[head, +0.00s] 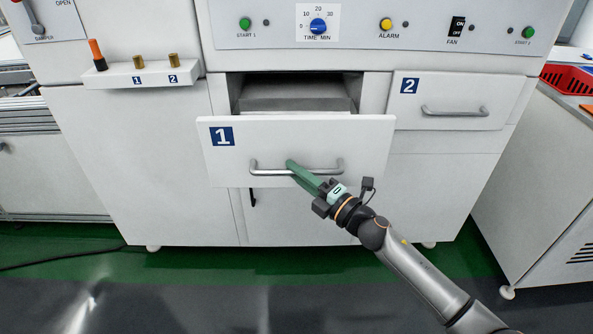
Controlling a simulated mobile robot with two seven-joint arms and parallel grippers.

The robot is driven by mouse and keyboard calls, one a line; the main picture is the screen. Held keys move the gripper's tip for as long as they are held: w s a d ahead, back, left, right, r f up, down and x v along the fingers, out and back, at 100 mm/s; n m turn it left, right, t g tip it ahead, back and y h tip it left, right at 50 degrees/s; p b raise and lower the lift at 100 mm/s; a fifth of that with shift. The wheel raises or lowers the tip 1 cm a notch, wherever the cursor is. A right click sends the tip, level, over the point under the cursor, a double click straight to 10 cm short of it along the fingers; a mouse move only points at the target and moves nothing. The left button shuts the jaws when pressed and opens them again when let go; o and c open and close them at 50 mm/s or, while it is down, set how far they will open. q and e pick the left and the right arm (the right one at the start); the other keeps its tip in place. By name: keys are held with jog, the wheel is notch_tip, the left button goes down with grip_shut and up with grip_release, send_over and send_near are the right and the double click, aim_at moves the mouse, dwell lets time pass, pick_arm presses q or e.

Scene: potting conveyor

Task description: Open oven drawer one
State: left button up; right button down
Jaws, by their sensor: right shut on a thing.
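Oven drawer one (350,137), a white front with a blue "1" label, is pulled partly out of the oven. Its dark opening and a grey tray-like surface (295,104) show behind the front. My right gripper (292,166), with green fingers, is shut on the drawer's metal handle (262,171) near its middle. My right arm comes in from the lower right. My left gripper is not in view.
Drawer two (462,93) is shut at the right. A small white shelf (153,80) with an orange-topped tool and two brass pieces juts out at the left. The control panel is above. A white cabinet (540,180) stands at right; floor in front is clear.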

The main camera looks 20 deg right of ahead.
jog(key=c, duration=1)
grip_release()
jog(key=shift+o, duration=0.8)
jog(key=v, duration=1.2)
jog(key=shift+s+d, duration=0.2)
jog(key=shift+s, duration=0.05)
